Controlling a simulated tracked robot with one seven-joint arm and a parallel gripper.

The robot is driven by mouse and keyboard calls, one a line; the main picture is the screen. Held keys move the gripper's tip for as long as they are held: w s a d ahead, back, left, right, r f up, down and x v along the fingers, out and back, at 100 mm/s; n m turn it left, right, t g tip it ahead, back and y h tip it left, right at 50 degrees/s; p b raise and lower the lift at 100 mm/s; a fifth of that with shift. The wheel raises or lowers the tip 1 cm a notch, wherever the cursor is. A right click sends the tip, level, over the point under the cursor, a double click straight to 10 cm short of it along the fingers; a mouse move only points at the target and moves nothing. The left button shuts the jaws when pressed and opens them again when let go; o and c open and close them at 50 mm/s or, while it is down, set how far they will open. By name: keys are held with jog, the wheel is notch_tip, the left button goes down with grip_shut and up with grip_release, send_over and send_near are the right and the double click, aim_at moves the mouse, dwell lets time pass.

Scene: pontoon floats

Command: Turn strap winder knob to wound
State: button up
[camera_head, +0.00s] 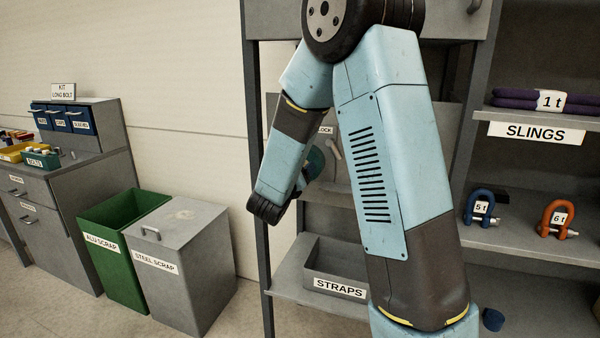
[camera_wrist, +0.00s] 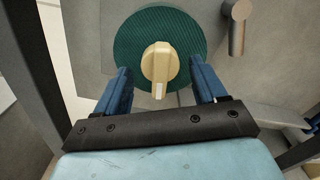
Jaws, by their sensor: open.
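In the wrist view the strap winder knob (camera_wrist: 160,64) is a cream-coloured grip with a white mark at its lower end, standing upright in the picture on a round dark green ribbed disc (camera_wrist: 130,45). My gripper (camera_wrist: 161,80) is open, with one blue finger on each side of the knob. Both fingers look apart from the knob, and I cannot tell the depth between them. In the head view my arm hides the knob, and only an edge of the green disc (camera_head: 316,162) shows beside my wrist. The writing for the knob's positions is not readable.
A grey lever (camera_wrist: 237,25) sits right of the disc on the same panel. A STRAPS bin (camera_head: 335,266) is on the shelf below. Orange (camera_head: 558,217) and blue (camera_head: 481,206) shackles stand on the right shelf. A steel scrap bin (camera_head: 185,262) stands on the floor at left.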

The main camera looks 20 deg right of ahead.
jog(key=v, duration=1.3)
jog(key=shift+w, duration=0.1)
jog(key=s+a+r+n+g+y, duration=0.15)
jog(key=r+n+y, duration=0.35)
jog(key=n, duration=0.6)
jog(key=s+a+r+n+y, duration=0.15)
jog(key=r+n+y, duration=0.25)
jog(key=n+y, duration=0.5)
jog(key=s+d+n+g+h, duration=0.1)
jog(key=s+d+n+g, duration=0.2)
jog(key=s+n, duration=0.6)
jog(key=s+d+n+g+h, duration=0.2)
jog(key=s+d+n+g, duration=0.2)
jog(key=s, duration=1)
jog(key=d+n, duration=0.3)
jog(key=n, duration=0.2)
jog(key=shift+d, duration=0.4)
jog(key=shift+s+g, duration=0.1)
jog(key=shift+g, duration=0.15)
